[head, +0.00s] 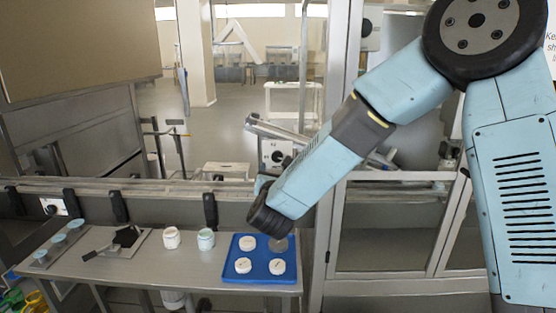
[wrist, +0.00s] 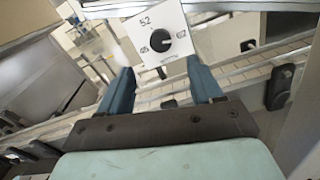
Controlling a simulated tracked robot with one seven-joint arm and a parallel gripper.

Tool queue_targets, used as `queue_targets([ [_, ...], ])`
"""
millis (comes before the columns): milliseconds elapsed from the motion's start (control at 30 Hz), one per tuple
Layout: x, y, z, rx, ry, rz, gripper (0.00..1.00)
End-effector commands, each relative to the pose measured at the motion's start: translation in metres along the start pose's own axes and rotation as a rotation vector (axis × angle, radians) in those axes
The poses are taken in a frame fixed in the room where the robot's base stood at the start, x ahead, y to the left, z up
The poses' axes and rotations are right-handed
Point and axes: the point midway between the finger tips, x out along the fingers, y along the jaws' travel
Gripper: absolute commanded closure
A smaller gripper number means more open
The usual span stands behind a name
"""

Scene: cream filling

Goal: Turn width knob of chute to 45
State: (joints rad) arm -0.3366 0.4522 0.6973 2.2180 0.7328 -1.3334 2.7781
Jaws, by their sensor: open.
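The black width knob (wrist: 157,40) sits on a white square panel (wrist: 178,24) in the wrist view, with "52" printed above it and small marks at its left and right. In the head view the panel (head: 269,146) stands behind the table, by the metal chute, with its dark knob (head: 277,157) partly visible. My gripper (wrist: 160,66) is open, its two blue fingers pointing toward the panel. The knob appears between and beyond the fingertips, apart from them. Nothing is between the fingers. In the head view the fingers are mostly hidden by my arm.
A metal table (head: 190,268) in front holds a blue tray (head: 262,276) with round white pieces, two jars (head: 206,239) and a black tool (head: 127,237). A conveyor rail (wrist: 245,63) runs behind it. A window frame post (head: 333,215) stands right of the table.

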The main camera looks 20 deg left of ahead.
Motion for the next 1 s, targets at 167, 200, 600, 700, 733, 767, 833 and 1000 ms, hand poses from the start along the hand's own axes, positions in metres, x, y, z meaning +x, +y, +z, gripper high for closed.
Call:
queue_targets([
  [167, 0.034, -0.003, 0.001, 0.001, -0.002, -0.005, 0.35],
  [200, 0.041, -0.003, 0.001, 0.0, -0.003, -0.005, 0.35],
  [600, 0.094, -0.004, 0.001, 0.0, -0.002, -0.005, 0.35],
  [700, 0.099, -0.004, 0.002, 0.0, -0.002, -0.005, 0.35],
  [733, 0.1, -0.004, 0.002, 0.0, -0.002, -0.004, 0.35],
  [767, 0.1, -0.004, 0.002, 0.0, -0.002, -0.004, 0.35],
  [833, 0.101, -0.004, 0.002, -0.001, -0.002, -0.004, 0.35],
  [1000, 0.101, -0.004, 0.002, -0.001, -0.002, -0.004, 0.35],
])
